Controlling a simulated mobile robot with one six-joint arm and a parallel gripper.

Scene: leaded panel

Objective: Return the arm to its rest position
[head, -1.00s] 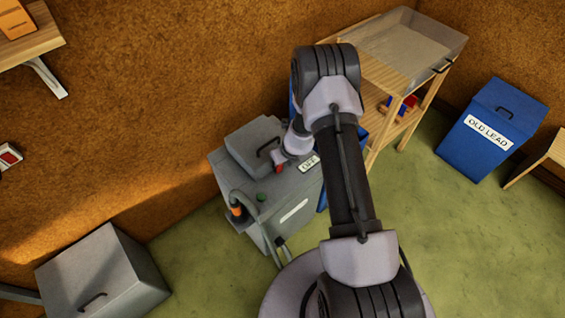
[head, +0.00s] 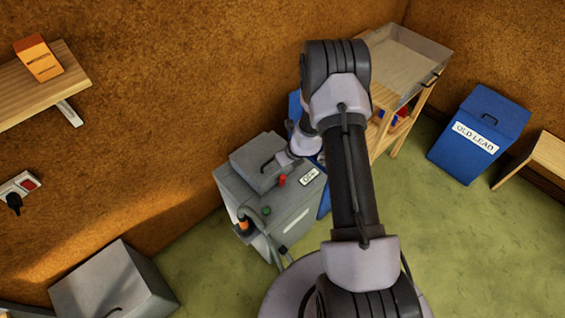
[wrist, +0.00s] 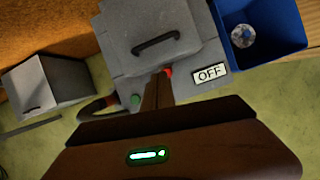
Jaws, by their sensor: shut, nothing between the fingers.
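My arm reaches up the middle of the head view, its wrist (head: 305,139) bent down beside a grey machine (head: 268,195). In the wrist view my gripper (wrist: 157,80) is shut and empty, its brown fingers pointing at the machine. A red switch (wrist: 168,71) shows just past the fingertips; I cannot tell whether they touch it. The machine carries a hinged box with a black handle (wrist: 156,43), a green button (wrist: 135,99) and an OFF sign (wrist: 210,74). In the head view the fingertips are too small to make out.
A blue open bin (wrist: 262,25) holding a round clear object stands right of the machine. A wooden rack (head: 385,130) with a tray, a blue OLD LEAD bin (head: 480,133) and a grey box (head: 110,285) stand around. A wall shelf (head: 50,92) is at left.

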